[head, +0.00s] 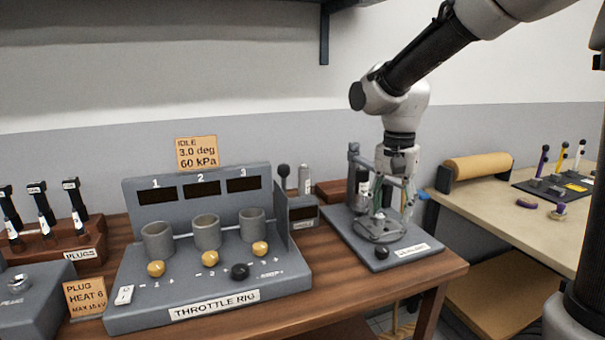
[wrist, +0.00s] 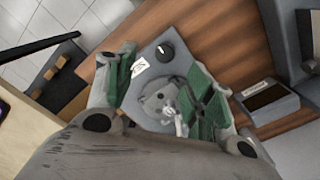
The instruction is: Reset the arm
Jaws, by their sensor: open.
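My gripper (head: 392,194) points straight down over the grey rig with a round plate (head: 379,229) at the right end of the wooden bench. In the wrist view my gripper (wrist: 160,88) has its green-padded fingers spread apart, one on each side of the round plate (wrist: 150,102). A small light-coloured part on the plate shows between the fingers. The fingertips look close to the plate; I cannot tell whether they touch anything. My arm comes down from the upper right in the head view.
The throttle rig (head: 212,305), with several cups and yellow knobs, stands left on the bench. A black knob (head: 381,252) sits at the plate rig's front. A beige table (head: 500,187) with a brown roll lies right.

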